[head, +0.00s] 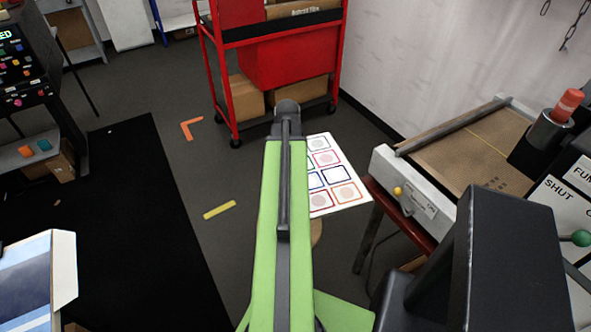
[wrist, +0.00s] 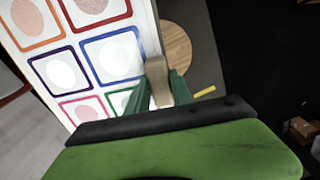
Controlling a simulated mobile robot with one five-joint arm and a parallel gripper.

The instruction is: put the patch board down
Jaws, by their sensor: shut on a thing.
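The patch board is a white panel with coloured square frames and pale discs. In the head view the patch board (head: 336,174) shows to the right of my green arm, which covers its left side. In the wrist view the patch board (wrist: 145,32) fills the upper left, tilted in the picture. My gripper (wrist: 158,86) is shut at the board's lower right edge, with a tan upright piece between its green fingers. Whether that piece belongs to the board is unclear. The gripper is hidden behind my arm in the head view.
A round wooden top (wrist: 176,50) lies just past the board's edge. A red cart (head: 280,70) with boxes stands ahead. A table-top machine (head: 465,150) stands to the right. A black mat (head: 135,220) and a yellow strip (head: 219,210) lie on the floor at left.

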